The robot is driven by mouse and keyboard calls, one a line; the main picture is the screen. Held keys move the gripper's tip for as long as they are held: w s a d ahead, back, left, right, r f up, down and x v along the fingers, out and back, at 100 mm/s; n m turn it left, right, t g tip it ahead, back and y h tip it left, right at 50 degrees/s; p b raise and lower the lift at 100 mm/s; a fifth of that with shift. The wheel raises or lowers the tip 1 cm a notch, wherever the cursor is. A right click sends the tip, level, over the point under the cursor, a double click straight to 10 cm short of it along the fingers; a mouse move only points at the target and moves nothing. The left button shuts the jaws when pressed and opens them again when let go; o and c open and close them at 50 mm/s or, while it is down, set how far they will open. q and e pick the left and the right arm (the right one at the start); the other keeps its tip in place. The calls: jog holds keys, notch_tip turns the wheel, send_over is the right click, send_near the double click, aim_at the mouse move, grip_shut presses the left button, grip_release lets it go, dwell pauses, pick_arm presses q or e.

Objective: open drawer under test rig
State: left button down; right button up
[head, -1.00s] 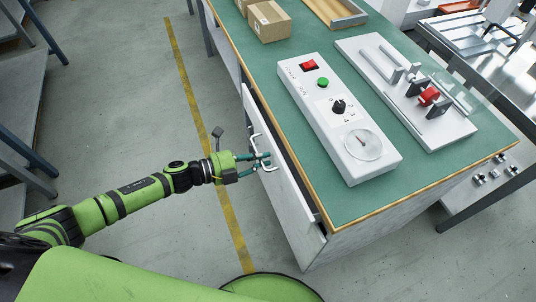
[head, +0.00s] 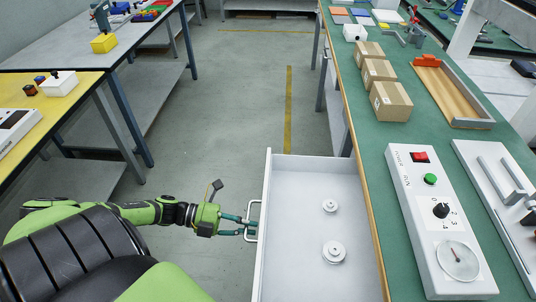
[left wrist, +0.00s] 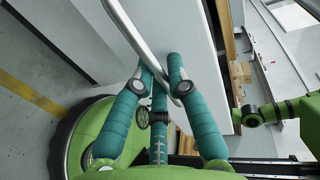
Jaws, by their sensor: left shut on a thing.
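The drawer (head: 300,195) under the green-topped bench stands pulled out in the head view, its inside in plain sight. Two round white flanged parts (head: 333,251) lie on its floor. My left gripper (head: 249,226) is at the drawer's front, with its teal fingers shut on the metal handle (head: 252,237). In the left wrist view the fingers (left wrist: 160,82) close around the handle bar (left wrist: 137,38) beside the white drawer front (left wrist: 180,40). The test rig panel (head: 432,215), with its red switch, green button, knob and dial, sits on the bench top above. My right gripper is not in view.
Cardboard boxes (head: 390,101) and a wooden tray (head: 452,92) stand farther along the green bench top (head: 360,150). A yellow-topped table (head: 50,90) is at the left. The floor aisle (head: 240,100) between them is clear.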

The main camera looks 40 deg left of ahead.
pick_arm(q)
jog(key=shift+f+v, duration=0.1)
jog(key=shift+v, duration=0.45)
jog(key=shift+f+v, duration=0.15)
jog(key=shift+v, duration=0.45)
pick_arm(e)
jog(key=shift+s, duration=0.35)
pick_arm(q)
jog(key=c, duration=1.2)
grip_release()
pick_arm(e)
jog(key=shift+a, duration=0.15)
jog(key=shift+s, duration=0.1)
